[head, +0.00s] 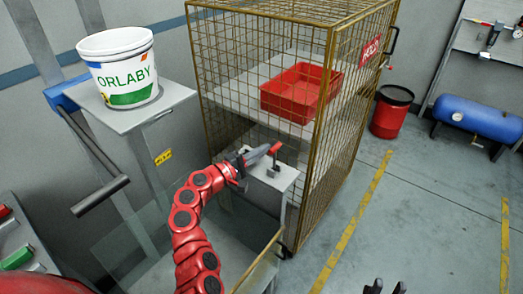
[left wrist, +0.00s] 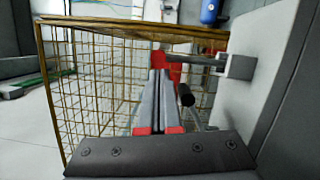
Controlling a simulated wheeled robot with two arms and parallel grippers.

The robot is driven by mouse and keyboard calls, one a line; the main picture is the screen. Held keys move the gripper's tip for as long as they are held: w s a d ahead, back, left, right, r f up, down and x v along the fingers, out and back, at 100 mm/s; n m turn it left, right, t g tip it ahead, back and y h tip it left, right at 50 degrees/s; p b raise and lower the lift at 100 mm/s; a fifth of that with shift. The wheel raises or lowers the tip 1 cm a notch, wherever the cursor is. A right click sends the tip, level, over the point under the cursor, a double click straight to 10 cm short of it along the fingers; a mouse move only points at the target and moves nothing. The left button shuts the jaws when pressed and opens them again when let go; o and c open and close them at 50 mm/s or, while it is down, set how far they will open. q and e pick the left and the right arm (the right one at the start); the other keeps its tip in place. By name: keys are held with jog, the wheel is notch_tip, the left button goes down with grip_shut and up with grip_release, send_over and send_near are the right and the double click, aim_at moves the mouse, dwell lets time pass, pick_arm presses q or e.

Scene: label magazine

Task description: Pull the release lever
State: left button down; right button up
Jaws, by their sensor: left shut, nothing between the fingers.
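A lever with a red grip (head: 275,148) stands on a small grey pedestal (head: 278,174) in front of the mesh cage. In the left wrist view the red grip (left wrist: 174,66) is just beyond my fingertips, with a grey rod running right from it to a grey block (left wrist: 238,67). My left gripper (head: 265,150) is shut and empty, its tips close to the red grip; whether they touch it I cannot tell. Its fingers also show in the left wrist view (left wrist: 158,76). My right gripper (head: 387,288) shows only as two dark, separated fingertips at the bottom edge.
A mesh cage (head: 330,100) holding a red tray (head: 297,92) stands behind the pedestal. A white bucket (head: 118,70) sits on a stand at left, beside a bar with a dark handle (head: 100,196). A red bin (head: 391,112) stands right.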

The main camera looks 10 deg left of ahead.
pick_arm(q)
jog(key=shift+d, duration=0.1)
jog(key=shift+s+d+m, duration=0.1)
jog(key=shift+d+m, duration=0.1)
jog(key=shift+m, duration=0.1)
jog(key=shift+d+m+b, duration=0.15)
jog(key=shift+m+b, duration=0.15)
jog(key=shift+b, duration=0.1)
jog(key=shift+s+d+r+m+g+y+b, duration=0.1)
jog(key=shift+s+d+m+g+y+b, duration=0.25)
jog(key=shift+d+m+b, duration=0.5)
jog(key=d+m+b, duration=0.1)
jog(key=m, duration=0.1)
jog(key=s+d+f+m+y+b, duration=0.1)
jog(key=d+m+b, duration=0.1)
jog(key=s+d+m+b, duration=0.1)
jog(key=m+b, duration=0.1)
jog(key=shift+d+f+g+y, duration=0.25)
jog(key=shift+f+g, duration=0.05)
jog(key=shift+g, duration=0.05)
jog(key=shift+s+d+f+m+y+b, duration=0.2)
jog(key=shift+d+m+b, duration=0.15)
jog(key=shift+m+b, duration=0.2)
jog(key=shift+s+d+f+m+y+b, duration=0.15)
jog(key=shift+d+m+b, duration=0.15)
jog(key=shift+m+b, duration=0.2)
